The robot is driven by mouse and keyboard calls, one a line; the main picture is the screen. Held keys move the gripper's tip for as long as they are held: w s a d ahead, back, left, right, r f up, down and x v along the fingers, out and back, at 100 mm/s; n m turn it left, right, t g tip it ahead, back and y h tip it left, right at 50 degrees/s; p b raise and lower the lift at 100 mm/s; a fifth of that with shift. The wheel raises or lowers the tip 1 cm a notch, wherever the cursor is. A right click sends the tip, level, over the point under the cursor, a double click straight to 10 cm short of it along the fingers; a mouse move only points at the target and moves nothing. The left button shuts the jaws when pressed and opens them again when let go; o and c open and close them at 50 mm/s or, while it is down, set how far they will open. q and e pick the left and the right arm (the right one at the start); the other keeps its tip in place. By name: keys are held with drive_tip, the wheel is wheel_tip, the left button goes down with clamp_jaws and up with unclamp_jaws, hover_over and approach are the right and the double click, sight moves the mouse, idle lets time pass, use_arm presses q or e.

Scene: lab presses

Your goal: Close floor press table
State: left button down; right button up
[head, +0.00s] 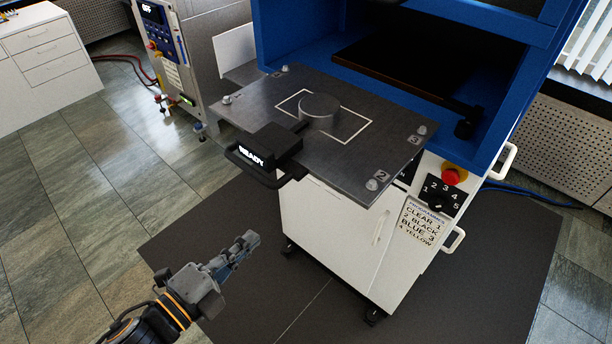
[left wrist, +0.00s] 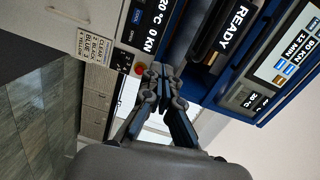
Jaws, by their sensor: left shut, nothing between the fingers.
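The floor press (head: 265,40) is a blue frame on a white cabinet. Its dark grey table (head: 385,145) is slid out in front of the blue opening. A round grey disc (head: 320,108) lies on the table inside a white outlined rectangle. A black handle (head: 250,168) with a READY display (head: 252,154) is on the table's front edge. My left gripper (head: 250,240) is shut and empty, below and in front of the handle, apart from it. Its closed fingers (left wrist: 160,88) also show in the left wrist view. My right gripper is not in view.
A red button (head: 454,176) and a programme dial (head: 437,196) are on the press's right front. White handles (head: 452,240) stick out at its right side. Another machine (head: 170,60) stands at the back left, beside a white drawer cabinet (head: 45,60). Tiled floor at left is clear.

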use_arm(q)
wheel_tip(320, 180, up, 5)
drive_tip(key=s+d+m+h, duration=0.1)
drive_tip(key=s+d+m, duration=0.1)
drive_tip(key=b, duration=0.4)
approach(319, 178)
drive_tip(key=p+x, duration=0.2)
drive_tip(key=x, duration=0.3)
drive_tip(key=shift+w+d+f, duration=0.15)
drive_tip(key=shift+w+d, duration=0.05)
drive_tip(key=shift+w, duration=0.15)
drive_tip(key=shift+w+d+f+p, duration=0.15)
drive_tip(key=shift+w+d+p, duration=0.25)
drive_tip(key=shift+w, duration=0.1)
drive_tip(key=shift+w+d, duration=0.1)
